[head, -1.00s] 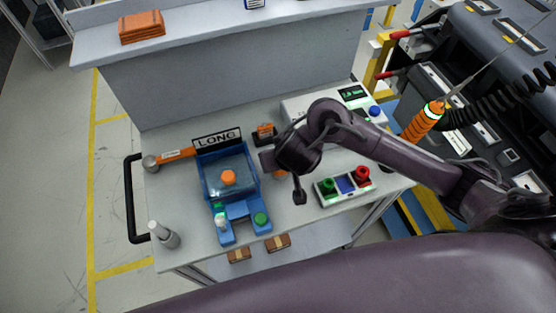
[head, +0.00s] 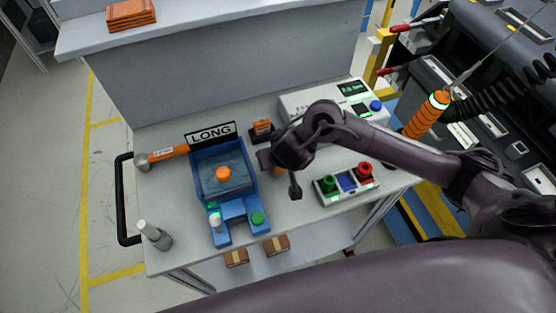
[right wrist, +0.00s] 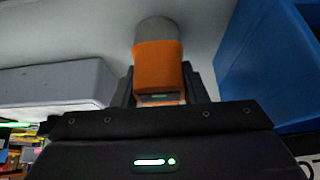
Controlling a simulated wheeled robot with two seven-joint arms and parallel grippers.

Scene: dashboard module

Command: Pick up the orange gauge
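The orange gauge (right wrist: 158,68) has an orange body and a round grey end (right wrist: 155,30). In the right wrist view it sits between the dark fingers of my right gripper (right wrist: 160,95), one on each side. The fingers look very close to its sides, but I cannot tell if they press on it. In the head view my right gripper (head: 272,162) is over the table just right of the blue fixture. My left gripper is not in view.
The blue fixture (head: 197,180) with a LONG sign (head: 211,132) stands close on the left. An orange device (head: 262,127) is behind the gripper. A button box (head: 328,199) and a grey-white console (head: 300,103) are right.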

